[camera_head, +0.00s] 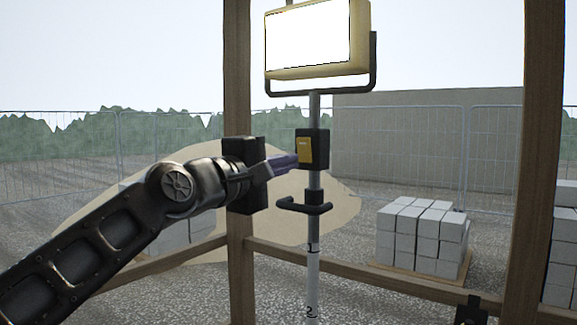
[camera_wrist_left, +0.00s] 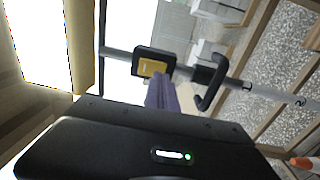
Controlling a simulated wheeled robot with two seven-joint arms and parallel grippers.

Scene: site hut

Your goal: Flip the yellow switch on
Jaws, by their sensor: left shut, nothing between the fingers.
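The yellow switch (camera_head: 304,149) sits in a black box (camera_head: 320,150) on the grey pole of a work lamp. My left gripper (camera_head: 297,160) is shut and empty, with its purple fingertips at the lower left part of the switch. In the left wrist view the yellow switch (camera_wrist_left: 152,68) shows just past the fingertips (camera_wrist_left: 158,80). The fingers overlap its edge there, and I cannot tell whether they touch it. The lamp panel (camera_head: 312,38) at the top of the pole is bright white. My right gripper does not show clearly.
A black handle (camera_head: 304,207) juts from the pole below the switch box. Wooden posts (camera_head: 238,80) and a low rail frame the opening. Pallets of grey blocks (camera_head: 420,235), a sand heap (camera_head: 340,205) and a mesh fence (camera_head: 60,150) stand behind.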

